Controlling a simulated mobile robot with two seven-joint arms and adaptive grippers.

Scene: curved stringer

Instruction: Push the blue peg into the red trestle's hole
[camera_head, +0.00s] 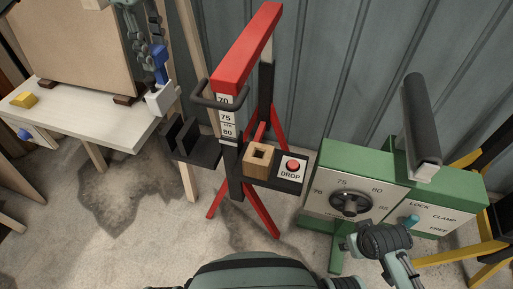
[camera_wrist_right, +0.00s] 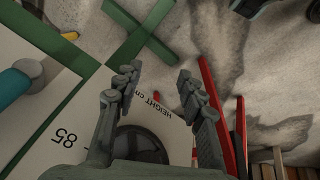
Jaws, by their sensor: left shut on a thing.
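A blue peg (camera_head: 161,73) is in my left gripper (camera_head: 157,50), which points down near the right corner of the white table. A white block (camera_head: 159,99) is just below the peg; I cannot tell whether they touch. The red trestle (camera_head: 246,48) stands right of them, with a scale post (camera_head: 227,118) marked 70, 75, 80. I cannot make out its hole for the peg. My right gripper (camera_wrist_right: 158,80) is open and empty by the green trestle's dial panel; the dark round knob (camera_wrist_right: 140,145) shows between and below its fingers.
The green trestle (camera_head: 450,190) has a dark roller (camera_head: 420,120), a dial (camera_head: 350,204) and a teal lever (camera_head: 409,221). A wooden block with a square hole (camera_head: 258,160) sits beside a red DROP button (camera_head: 293,165). The white table (camera_head: 90,125) carries a yellow block (camera_head: 25,99).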

